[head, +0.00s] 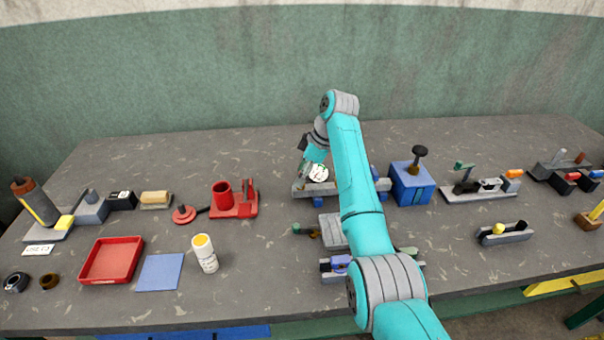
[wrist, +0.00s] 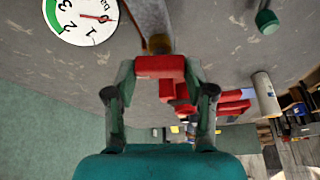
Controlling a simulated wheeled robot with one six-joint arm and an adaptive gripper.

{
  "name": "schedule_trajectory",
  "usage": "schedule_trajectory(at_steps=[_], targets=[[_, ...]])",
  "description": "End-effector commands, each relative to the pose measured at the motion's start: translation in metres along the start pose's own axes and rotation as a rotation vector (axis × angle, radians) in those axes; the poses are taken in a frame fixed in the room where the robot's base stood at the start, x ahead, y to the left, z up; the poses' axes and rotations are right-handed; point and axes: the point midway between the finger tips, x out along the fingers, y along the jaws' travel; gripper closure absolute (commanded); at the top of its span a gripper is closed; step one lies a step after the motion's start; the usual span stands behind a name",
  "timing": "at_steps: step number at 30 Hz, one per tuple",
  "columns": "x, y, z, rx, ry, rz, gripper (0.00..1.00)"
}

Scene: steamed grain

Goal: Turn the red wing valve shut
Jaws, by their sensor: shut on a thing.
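The red wing valve (wrist: 160,67) sits between the two fingers of my gripper (wrist: 158,72) in the wrist view, and the fingers are shut on its sides. Behind the wing are a brownish fitting (wrist: 159,43) and a grey pipe. A round white gauge (wrist: 83,17) with a red needle and a green band is beside the pipe; it also shows in the head view (head: 318,173). In the head view my gripper (head: 301,176) is at the left end of a grey fixture (head: 330,189). The wing is hidden there, and my arm covers part of the fixture.
A blue box with a black knob (head: 411,186) stands right of the fixture. A small green-knobbed device (head: 306,231) is in front. To the left are a red stand (head: 234,203), a white bottle (head: 205,254) and a red tray (head: 112,258). The table behind the fixture is clear.

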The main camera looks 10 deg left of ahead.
Motion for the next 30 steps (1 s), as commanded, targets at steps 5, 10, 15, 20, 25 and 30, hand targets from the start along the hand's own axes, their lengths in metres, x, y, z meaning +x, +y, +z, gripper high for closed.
schedule_trajectory(at_steps=[5,10,15,20,25,30], targets=[[-0.0003,0.0009,0.0001,-0.11,-0.001,-0.047,0.81],[-0.0002,0.0013,0.0,-0.185,-0.001,-0.077,0.81],[0.0,0.0015,0.0001,-0.23,-0.001,-0.095,0.81],[0.0001,0.0015,0.0002,-0.246,-0.001,-0.102,0.81],[0.0002,0.0015,0.0002,-0.25,-0.001,-0.102,0.8],[0.0002,0.0015,0.0001,-0.25,-0.001,-0.102,0.81]])
